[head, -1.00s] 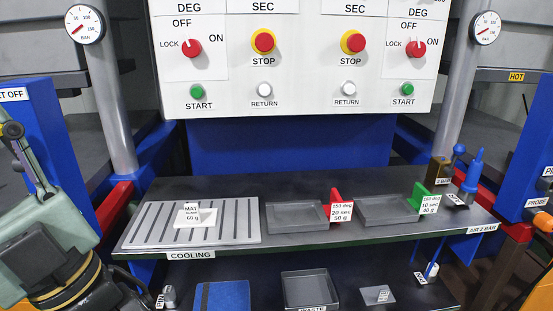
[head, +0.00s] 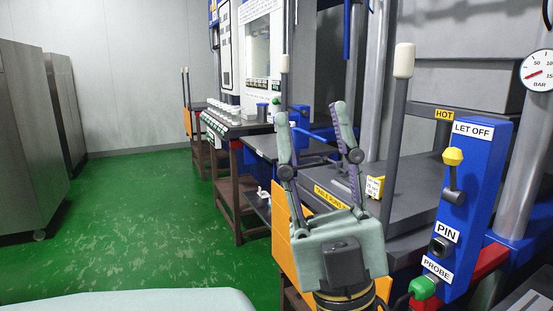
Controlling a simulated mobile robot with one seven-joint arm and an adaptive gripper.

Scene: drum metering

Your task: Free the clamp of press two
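My gripper (head: 312,112) is raised in the middle of the head view, fingers pointing up and spread wide, with nothing between them. Right of it stands a blue post (head: 478,200) labelled LET OFF, PIN and PROBE. It carries a lever (head: 452,178) with a yellow knob and a green-ended plug (head: 422,288) at PROBE. A similar white-capped bar (head: 285,64) stands farther left. I cannot tell which part is the clamp of press two. My gripper hides part of the dark press table (head: 400,225).
A HOT label (head: 444,115) marks the press plate. A pressure gauge (head: 541,71) is at the upper right. An orange panel (head: 291,240) stands beside my gripper. A bench (head: 232,125) with small containers is farther back. Green floor (head: 120,210) is open at left, beside grey cabinets (head: 30,140).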

